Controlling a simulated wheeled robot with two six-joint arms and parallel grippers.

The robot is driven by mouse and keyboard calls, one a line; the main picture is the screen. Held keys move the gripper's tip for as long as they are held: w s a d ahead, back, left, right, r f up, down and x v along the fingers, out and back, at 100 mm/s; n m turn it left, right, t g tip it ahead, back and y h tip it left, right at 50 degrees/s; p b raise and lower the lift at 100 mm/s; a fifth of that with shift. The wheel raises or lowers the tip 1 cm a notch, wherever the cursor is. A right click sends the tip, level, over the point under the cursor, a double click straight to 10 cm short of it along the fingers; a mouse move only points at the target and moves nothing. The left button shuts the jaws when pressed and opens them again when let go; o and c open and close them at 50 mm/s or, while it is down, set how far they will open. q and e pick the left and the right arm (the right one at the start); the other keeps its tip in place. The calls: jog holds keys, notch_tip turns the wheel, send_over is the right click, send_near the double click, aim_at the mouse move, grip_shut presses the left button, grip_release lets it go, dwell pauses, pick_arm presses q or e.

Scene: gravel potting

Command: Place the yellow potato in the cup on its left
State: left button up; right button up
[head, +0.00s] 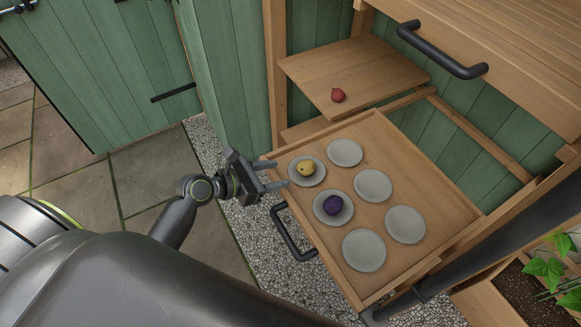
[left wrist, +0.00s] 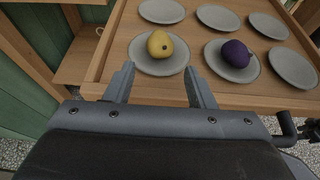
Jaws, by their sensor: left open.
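The yellow potato (head: 306,167) rests on a round grey saucer (head: 317,178) at the near left corner of the open wooden drawer. In the left wrist view the yellow potato (left wrist: 160,44) sits on its saucer (left wrist: 140,63), just beyond my fingertips. My left gripper (head: 277,176) is open and empty at the drawer's left edge, beside the potato and apart from it. It also shows in the left wrist view (left wrist: 158,82), with its fingers spread. No clear cup shows; the drawer holds shallow grey dishes. My right gripper is not in view.
A purple potato (head: 333,205) lies on the adjacent saucer (head: 345,216). Several empty saucers (head: 364,250) fill the rest of the drawer (head: 415,160). A red one (head: 338,95) lies on a shelf (head: 375,70) behind. The drawer's black handle (head: 290,238) juts out at the front.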

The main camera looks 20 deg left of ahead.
pick_arm(q)
jog(key=v, duration=0.4)
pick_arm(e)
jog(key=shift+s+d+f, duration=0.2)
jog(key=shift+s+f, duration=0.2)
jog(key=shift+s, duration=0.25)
pick_arm(q)
jog(key=s+a+f+m+g+y, duration=0.1)
jog(key=s+a+f+m+y, duration=0.15)
jog(key=f, duration=0.55)
jog(key=s+a+f+m+g+y, duration=0.1)
jog(key=s+a+f+m+y, duration=0.1)
jog(key=f+m, duration=0.35)
jog(key=s+a+f+m+g+y, duration=0.2)
jog(key=a+f, duration=0.1)
jog(key=f, duration=0.6)
jog(key=s+f+m+g+y, duration=0.1)
jog(key=s+f+m+g, duration=0.1)
jog(key=s+f+m, duration=0.6)
jog(key=s+f+m+g+y, duration=0.2)
jog(key=s+f+m, duration=0.7)
jog(key=s, duration=0.6)
jog(key=shift+d+f+m+g, duration=0.3)
jog(key=shift+m+g, duration=0.2)
jog(key=shift+g, duration=0.3)
jog(key=shift+s, duration=0.1)
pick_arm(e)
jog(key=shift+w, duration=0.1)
